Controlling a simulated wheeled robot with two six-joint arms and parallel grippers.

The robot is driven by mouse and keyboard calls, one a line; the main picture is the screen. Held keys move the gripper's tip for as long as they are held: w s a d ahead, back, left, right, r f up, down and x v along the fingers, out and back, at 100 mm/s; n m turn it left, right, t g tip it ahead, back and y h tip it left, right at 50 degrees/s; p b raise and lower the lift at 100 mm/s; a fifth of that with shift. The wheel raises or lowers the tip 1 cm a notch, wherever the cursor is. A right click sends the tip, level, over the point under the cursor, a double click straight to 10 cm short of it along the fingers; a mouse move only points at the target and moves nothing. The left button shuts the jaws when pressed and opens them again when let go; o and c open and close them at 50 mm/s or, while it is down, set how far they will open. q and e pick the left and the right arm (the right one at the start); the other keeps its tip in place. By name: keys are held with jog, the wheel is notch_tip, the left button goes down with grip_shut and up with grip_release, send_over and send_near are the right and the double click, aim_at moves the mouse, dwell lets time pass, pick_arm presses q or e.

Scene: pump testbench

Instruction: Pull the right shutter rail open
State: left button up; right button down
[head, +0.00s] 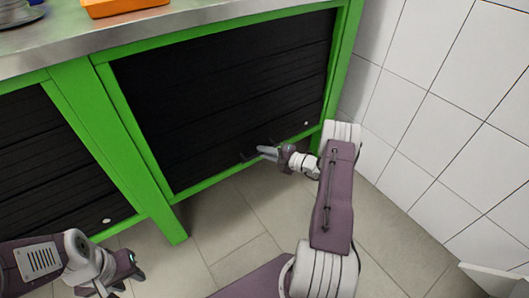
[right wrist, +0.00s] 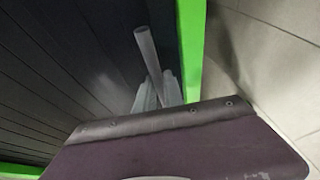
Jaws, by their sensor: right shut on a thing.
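The right shutter (head: 220,90) is a black slatted panel in a green frame. It is down and covers its opening almost to the bottom bar. My right gripper (head: 262,152) is at the shutter's lower edge, right of centre. In the right wrist view, a grey rod-like rail (right wrist: 147,48) runs up from between the fingers of my right gripper (right wrist: 158,92), which is shut on it. My own wrist cover hides part of the grip. My left gripper (head: 132,270) hangs low at the lower left, away from the right shutter; its finger gap is unclear.
A second black shutter (head: 45,165) is at the left, past a green post (head: 105,140). A metal worktop (head: 160,27) with an orange tray (head: 122,6) is above. A white tiled wall (head: 430,110) stands close at the right. The tiled floor (head: 225,220) in front is clear.

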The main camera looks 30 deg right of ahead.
dwell(0.9)
notch_tip(320, 180, up, 32)
jog(key=p, duration=3)
jog(key=shift+f, duration=0.25)
jog(key=c, duration=1.5)
grip_release()
jog(key=shift+f, duration=0.1)
jog(key=shift+o, duration=0.2)
jog(key=p+v, duration=0.2)
jog(key=v, duration=0.7)
